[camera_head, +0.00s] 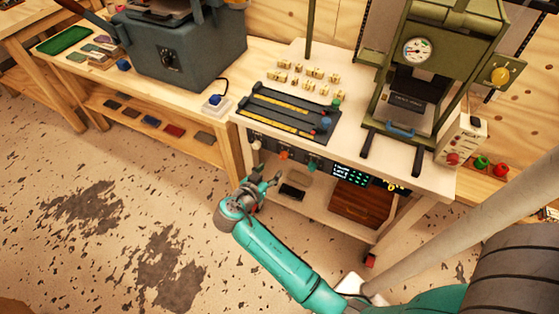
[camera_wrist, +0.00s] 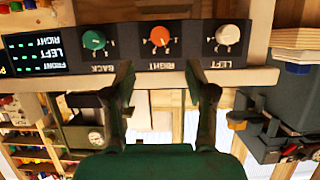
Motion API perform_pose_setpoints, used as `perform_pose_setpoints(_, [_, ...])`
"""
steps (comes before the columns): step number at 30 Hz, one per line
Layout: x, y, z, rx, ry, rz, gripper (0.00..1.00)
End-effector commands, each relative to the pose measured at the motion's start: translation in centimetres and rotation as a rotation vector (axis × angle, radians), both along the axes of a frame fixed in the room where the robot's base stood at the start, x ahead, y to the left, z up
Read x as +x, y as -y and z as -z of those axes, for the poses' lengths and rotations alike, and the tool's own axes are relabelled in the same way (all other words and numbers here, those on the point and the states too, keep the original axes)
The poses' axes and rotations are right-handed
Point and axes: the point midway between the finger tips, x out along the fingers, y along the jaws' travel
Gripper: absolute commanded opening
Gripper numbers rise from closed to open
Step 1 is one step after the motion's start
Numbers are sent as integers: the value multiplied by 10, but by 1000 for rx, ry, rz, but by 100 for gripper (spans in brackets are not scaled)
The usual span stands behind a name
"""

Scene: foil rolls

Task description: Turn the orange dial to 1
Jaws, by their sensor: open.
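The orange dial (camera_wrist: 161,36) is on a dark control panel (camera_wrist: 127,54), which appears upside down in the wrist view. Its label reads RIGHT, and its scale numbers are too small to read with certainty. The orange dial also shows in the head view (camera_head: 284,154), on the bench's front edge. My gripper (camera_wrist: 165,78) is open and empty. Its two fingers straddle the orange dial's direction in the wrist view, apart from it. In the head view my gripper (camera_head: 266,178) is in front of and below the panel.
A green dial (camera_wrist: 94,41) labelled BACK and a white dial (camera_wrist: 227,35) labelled LEFT flank the orange one. A lit display (camera_head: 354,176) is further along the panel. Below is a shelf with a wooden box (camera_head: 355,203). The floor before the bench is clear.

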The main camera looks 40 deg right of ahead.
Motion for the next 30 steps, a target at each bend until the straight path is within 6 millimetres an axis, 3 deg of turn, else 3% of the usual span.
perform_pose_setpoints(15, [25, 73, 32, 1, -2, 1, 56])
perform_pose_setpoints(21, [30, 85, 38, 1, -2, -2, 56])
perform_pose_setpoints(30, [31, 86, 39, 2, -2, -3, 56])
